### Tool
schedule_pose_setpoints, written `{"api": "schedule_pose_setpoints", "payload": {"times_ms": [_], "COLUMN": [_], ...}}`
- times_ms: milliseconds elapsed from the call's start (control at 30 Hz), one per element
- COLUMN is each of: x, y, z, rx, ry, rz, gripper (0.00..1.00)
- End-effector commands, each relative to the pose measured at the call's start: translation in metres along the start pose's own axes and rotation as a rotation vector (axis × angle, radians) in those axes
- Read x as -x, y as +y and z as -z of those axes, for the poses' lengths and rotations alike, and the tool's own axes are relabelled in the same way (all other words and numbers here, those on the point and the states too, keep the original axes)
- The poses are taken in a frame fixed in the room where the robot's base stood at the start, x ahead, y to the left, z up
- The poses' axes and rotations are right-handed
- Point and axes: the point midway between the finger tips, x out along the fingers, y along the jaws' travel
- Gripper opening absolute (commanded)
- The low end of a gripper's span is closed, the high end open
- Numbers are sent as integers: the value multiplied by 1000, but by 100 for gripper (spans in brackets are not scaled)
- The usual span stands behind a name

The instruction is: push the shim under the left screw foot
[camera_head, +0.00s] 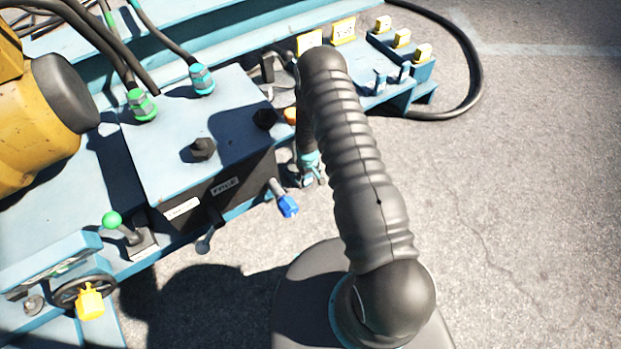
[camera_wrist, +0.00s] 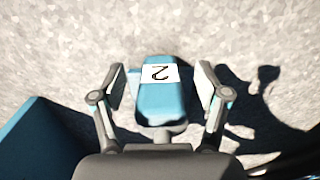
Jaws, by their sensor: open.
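My gripper (camera_wrist: 162,77) is open in the wrist view, one finger on each side of a blue block with a white label marked 2 (camera_wrist: 160,103). A gap shows beside the right finger; on the left I cannot tell whether it touches. A grey stem shows at the block's lower end. In the head view my gripper (camera_head: 312,176) is small and partly hidden by my arm, beside the blue machine's front. A blue-tipped grey stem (camera_head: 288,206) is close to its left. I cannot make out the shim or the left screw foot with certainty.
The blue machine box (camera_head: 185,160) with knobs and hoses fills the left. A green-knobbed lever (camera_head: 112,219) and a handwheel (camera_head: 82,290) are at lower left. A blue rack with yellow pieces (camera_head: 402,38) stands at the top. Open grey ground (camera_head: 530,190) is on the right.

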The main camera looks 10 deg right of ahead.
Motion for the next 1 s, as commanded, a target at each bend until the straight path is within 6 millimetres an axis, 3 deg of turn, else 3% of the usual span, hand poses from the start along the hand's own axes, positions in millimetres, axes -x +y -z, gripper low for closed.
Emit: {"api": "schedule_pose_setpoints", "payload": {"times_ms": [33, 167, 600, 1000], "x": [6, 15, 74, 84], "y": [1, -1, 0, 5], "z": [17, 18, 9, -2], "rx": [7, 11, 4, -10], "ry": [26, 28, 23, 9], "rz": [-9, -9, -7, -2], "gripper": [75, 75, 75, 75]}}
